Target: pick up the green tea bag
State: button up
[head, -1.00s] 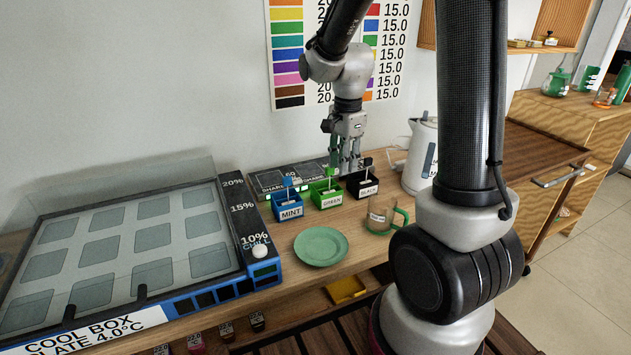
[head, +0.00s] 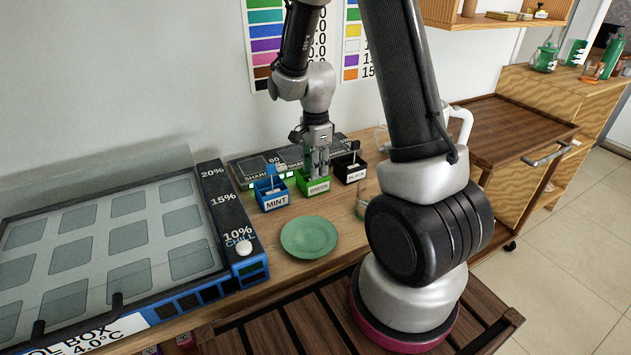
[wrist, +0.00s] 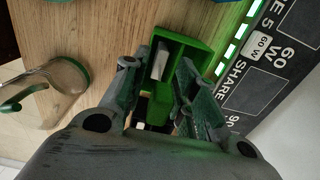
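The green box (head: 318,187), labelled GREEN, stands between the blue MINT box (head: 272,193) and the black BLACK box (head: 349,168). My gripper (head: 318,170) points down at the green box, and its fingers hide most of the inside in the head view. In the wrist view the open fingers (wrist: 160,85) reach over the green box (wrist: 190,55). A pale tea bag (wrist: 160,61) shows between them, with a gap on either side. I cannot see the fingers touching it. The green tag is hidden in the head view.
A green plate (head: 309,237) lies in front of the boxes. A glass mug (wrist: 50,82) stands near the green box, mostly behind my arm in the head view. A dark panel (head: 262,166) lies behind the boxes. The cool box (head: 110,245) fills the left.

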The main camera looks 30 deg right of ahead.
jog(key=shift+f, duration=0.15)
grip_shut()
notch_tip(320, 180, up, 9)
jog(key=shift+f, duration=0.15)
jog(key=s+d+r, duration=0.5)
jog(key=s+r, duration=0.2)
jog(key=s, duration=0.1)
jog(key=s+d+f, duration=0.2)
jog(key=s+d, duration=0.1)
jog(key=s, duration=0.3)
jog(key=shift+s+d+f, duration=0.2)
jog(key=shift+s, duration=0.2)
